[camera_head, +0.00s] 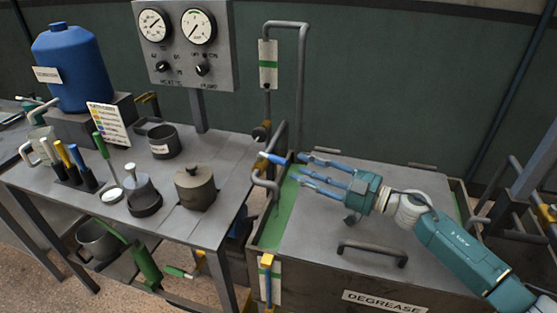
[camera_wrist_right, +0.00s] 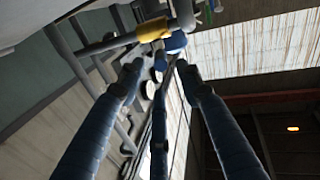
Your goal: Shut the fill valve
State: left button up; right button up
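A valve with a brass-yellow body and a blue lever (camera_head: 275,158) sits on the grey pipe at the left rim of the degrease tank (camera_head: 388,301). In the right wrist view the blue lever end (camera_wrist_right: 175,42) shows beyond my fingertips, beside a yellow part (camera_wrist_right: 153,29). My right gripper (camera_head: 302,168) is over the tank lid, just right of the lever. Its three blue fingers are spread and hold nothing; in the right wrist view (camera_wrist_right: 159,68) they point toward the lever. I cannot tell whether a fingertip touches it. My left gripper is not in view.
The tank lid has a dark handle (camera_head: 372,252). A tall pipe (camera_head: 303,80) rises behind. The left bench (camera_head: 215,150) holds pots and tools, with a gauge panel (camera_head: 186,75) above.

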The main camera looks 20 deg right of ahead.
aim_at(272, 158)
jog(key=p+x, duration=0.1)
jog(key=x, duration=0.7)
jog(key=shift+w+a, duration=0.2)
grip_shut()
jog(key=shift+d, duration=0.1)
